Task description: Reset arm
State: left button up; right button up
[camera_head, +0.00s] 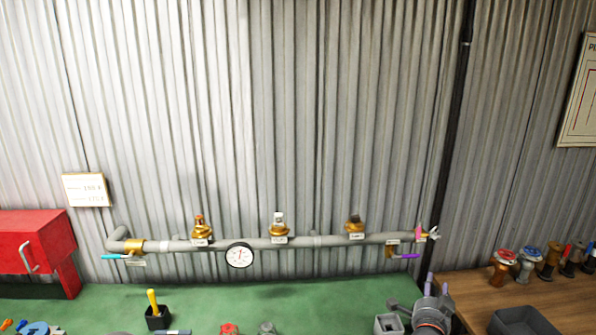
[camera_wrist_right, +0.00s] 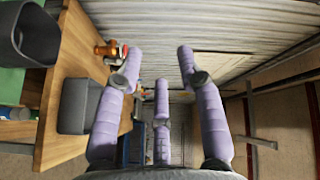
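My right gripper (camera_head: 436,285) shows at the lower right of the head view, over the right edge of the green bench. In the right wrist view its purple fingers (camera_wrist_right: 161,56) are spread apart with nothing between them. My left gripper is not in view. The grey pipe (camera_head: 300,241) runs along the corrugated wall behind, with a round gauge (camera_head: 239,255), several brass fittings, a cyan-handled valve (camera_head: 115,256) at left and a purple-handled valve (camera_head: 404,256) at right. The right gripper is apart from the pipe.
A red cabinet (camera_head: 36,245) stands at the left. A wooden table (camera_head: 470,290) at the right holds a dark bin (camera_head: 522,320) and several valves. A small dark cup (camera_head: 157,318) with a yellow-handled tool stands on the green bench (camera_head: 290,296). The bench's middle is largely clear.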

jog(key=s+a+f+n+g+y, duration=0.25)
jog(key=a+f, duration=0.25)
jog(key=f, duration=0.5)
jog(key=s+a+f+n+g+y, duration=0.2)
jog(key=s+a+f+n+y, duration=0.15)
jog(key=f, duration=0.65)
jog(key=s+a+f+n+g+y, duration=0.2)
jog(key=a+f, duration=0.3)
jog(key=f, duration=0.5)
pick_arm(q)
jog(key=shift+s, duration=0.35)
pick_arm(e)
jog(key=s+a+f+n+g+y, duration=0.1)
jog(key=s+a+f+n+g, duration=0.1)
jog(key=s, duration=0.6)
jog(key=s+a+f+n+g+y, duration=0.1)
jog(key=s+a+f+n+g, duration=0.1)
jog(key=s+a+f+g, duration=0.2)
jog(key=s+a+f+n+g+y, duration=0.2)
jog(key=s+a+f, duration=0.3)
jog(key=s+f, duration=0.4)
jog(key=s+g, duration=0.1)
jog(key=s, duration=0.3)
jog(key=shift+a, duration=0.4)
jog(key=shift+w, duration=0.1)
